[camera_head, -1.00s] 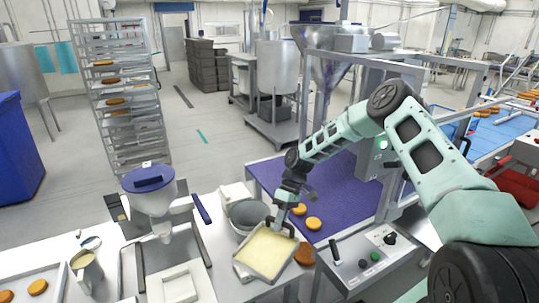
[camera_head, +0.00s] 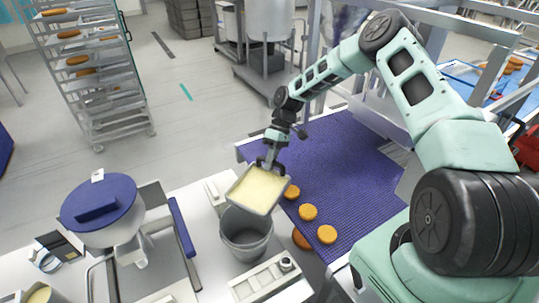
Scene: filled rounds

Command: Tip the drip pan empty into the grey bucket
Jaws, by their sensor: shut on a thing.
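The drip pan (camera_head: 259,190) is a shallow, square, light metal pan with pale yellow contents covering its floor. My gripper (camera_head: 268,165) is shut on the pan's far edge and holds it raised. In the picture the pan covers the back part of the grey bucket's (camera_head: 246,244) opening and looks slightly tilted. The bucket stands upright on the white table. Its visible inside looks grey, but the part behind the pan is hidden.
A purple conveyor belt (camera_head: 345,165) with several round orange-brown cakes (camera_head: 308,212) lies to the right. A machine with a blue-lidded hopper (camera_head: 100,208) stands at the left. A switch box (camera_head: 265,279) is in front of the bucket. A tray rack (camera_head: 95,80) stands behind.

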